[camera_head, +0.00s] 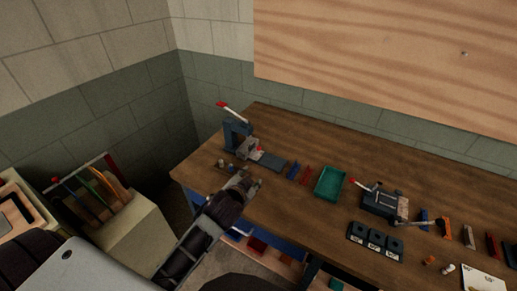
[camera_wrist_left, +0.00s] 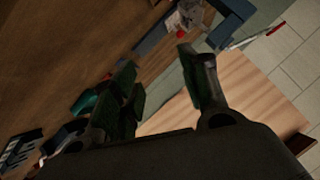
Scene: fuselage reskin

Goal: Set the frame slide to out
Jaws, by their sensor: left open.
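A blue press-like fixture (camera_head: 236,132) with a red-tipped lever (camera_head: 222,105) stands at the left end of the bench. A grey block with a red part (camera_head: 258,149) and a flat grey-blue bar (camera_head: 272,162) sit at its foot. I cannot tell for sure which part is the frame slide, or how it is set. My left gripper (camera_head: 246,182) is open and empty in front of this fixture, apart from it. In the left wrist view its fingers (camera_wrist_left: 157,60) are spread, with the fixture's blue part (camera_wrist_left: 231,10) beyond them. My right gripper is not in view.
A green tray (camera_head: 330,183) lies right of the fixture, with small blue and red parts between them. A second lever fixture (camera_head: 384,203) and black labelled blocks (camera_head: 374,242) lie further right. Bare wooden bench (camera_head: 310,135) lies behind. A wooden panel (camera_head: 400,60) is above.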

